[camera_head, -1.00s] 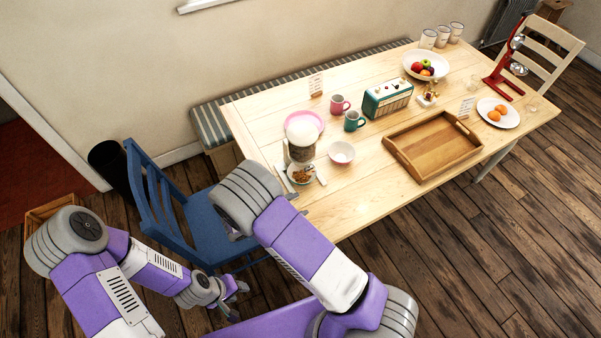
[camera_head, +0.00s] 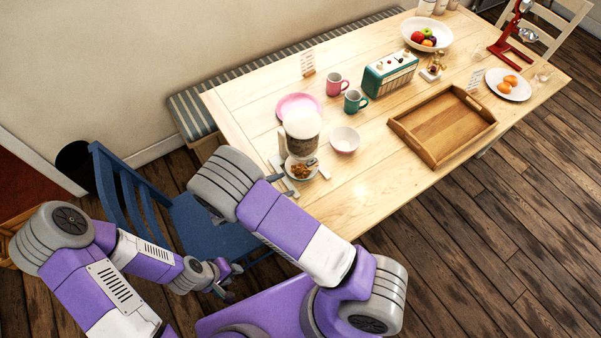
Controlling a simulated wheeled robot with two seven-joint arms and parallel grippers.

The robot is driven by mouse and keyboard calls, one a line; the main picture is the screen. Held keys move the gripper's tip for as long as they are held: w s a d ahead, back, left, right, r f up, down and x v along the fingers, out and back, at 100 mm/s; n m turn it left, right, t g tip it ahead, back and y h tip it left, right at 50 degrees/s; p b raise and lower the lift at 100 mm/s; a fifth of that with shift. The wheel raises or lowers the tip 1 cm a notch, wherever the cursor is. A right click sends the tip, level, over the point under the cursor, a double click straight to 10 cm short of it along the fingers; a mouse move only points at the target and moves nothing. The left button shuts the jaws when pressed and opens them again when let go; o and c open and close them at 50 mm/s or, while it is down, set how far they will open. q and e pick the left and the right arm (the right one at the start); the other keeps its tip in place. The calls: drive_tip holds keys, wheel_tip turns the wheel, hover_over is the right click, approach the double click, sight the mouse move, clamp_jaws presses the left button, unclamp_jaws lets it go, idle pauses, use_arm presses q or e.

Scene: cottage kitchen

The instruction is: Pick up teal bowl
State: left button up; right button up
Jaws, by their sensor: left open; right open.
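No bowl in view looks plainly teal. A small pale bowl (camera_head: 345,140) with a pinkish outside stands empty on the table. Another small bowl (camera_head: 292,176) with brown bits stands at the table's near left edge, below a white-topped jar; its outer colour is hard to make out. My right gripper (camera_head: 282,186) is open at the table edge beside this bowl, partly hidden behind my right arm. My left gripper (camera_head: 226,282) is open, low in front of the blue chair and well away from the table's top.
A white-topped jar (camera_head: 302,133), pink plate (camera_head: 290,103), pink mug (camera_head: 337,85), teal mug (camera_head: 354,102) and teal radio (camera_head: 390,73) stand nearby. A wooden tray (camera_head: 440,157) lies to the right. A blue chair (camera_head: 205,228) stands at the table's left end. The near middle tabletop is clear.

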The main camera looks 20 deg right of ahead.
sight(302, 169)
drive_tip(key=shift+f, duration=0.6)
drive_tip(key=shift+d+f+b, duration=0.15)
drive_tip(key=shift+d+b, duration=0.1)
drive_tip(key=shift+b, duration=0.05)
drive_tip(key=b+x, duration=0.1)
drive_tip(key=x, duration=1)
drive_tip(key=shift+w+d, duration=0.1)
drive_tip(key=shift+d, duration=0.15)
drive_tip(key=shift+c, duration=0.5)
clamp_jaws()
